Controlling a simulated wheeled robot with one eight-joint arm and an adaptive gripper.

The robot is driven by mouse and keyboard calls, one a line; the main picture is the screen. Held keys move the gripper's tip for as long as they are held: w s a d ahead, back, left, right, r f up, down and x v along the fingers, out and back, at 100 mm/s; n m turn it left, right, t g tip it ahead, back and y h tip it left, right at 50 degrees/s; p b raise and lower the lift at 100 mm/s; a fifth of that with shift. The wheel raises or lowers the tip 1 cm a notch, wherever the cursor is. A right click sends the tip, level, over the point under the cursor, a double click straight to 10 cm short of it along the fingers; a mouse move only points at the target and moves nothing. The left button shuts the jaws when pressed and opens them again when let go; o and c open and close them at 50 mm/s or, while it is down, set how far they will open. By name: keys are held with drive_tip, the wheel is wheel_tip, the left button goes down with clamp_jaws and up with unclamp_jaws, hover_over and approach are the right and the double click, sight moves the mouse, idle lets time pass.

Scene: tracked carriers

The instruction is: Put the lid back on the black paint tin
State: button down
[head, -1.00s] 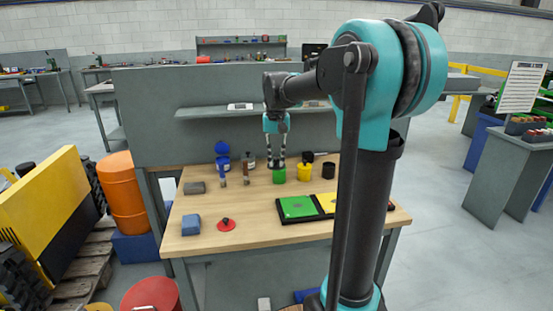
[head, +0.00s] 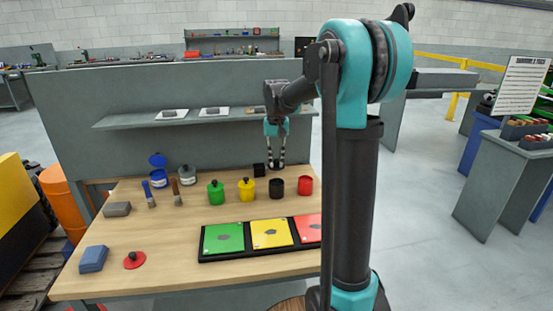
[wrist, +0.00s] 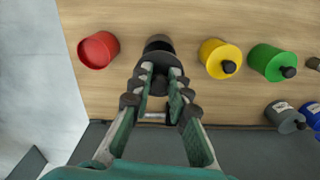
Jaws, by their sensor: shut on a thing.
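The black paint tin (head: 276,190) stands on the wooden bench between the yellow and red tins. It also shows in the wrist view (wrist: 157,42). My gripper (head: 277,164) is just above and behind it in the head view. In the wrist view the fingers of my gripper (wrist: 160,78) are shut on the dark lid (wrist: 163,61), which overlaps the near part of the tin in the picture. Lid and tin are both black, so I cannot tell whether they touch. The fingers hide part of the lid.
The yellow tin (head: 246,190) and red tin (head: 305,185) stand close on either side. The green tin (head: 216,194) is farther left. The coloured tray (head: 262,253) and red lid (head: 134,260) lie in front. A shelf (head: 190,117) is behind.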

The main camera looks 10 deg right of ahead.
drive_tip(key=shift+f, duration=3.15)
drive_tip(key=shift+f, duration=0.15)
drive_tip(key=c, duration=0.9)
unclamp_jaws()
drive_tip(key=shift+r, duration=3.5)
drive_tip(key=shift+c, duration=0.4)
clamp_jaws()
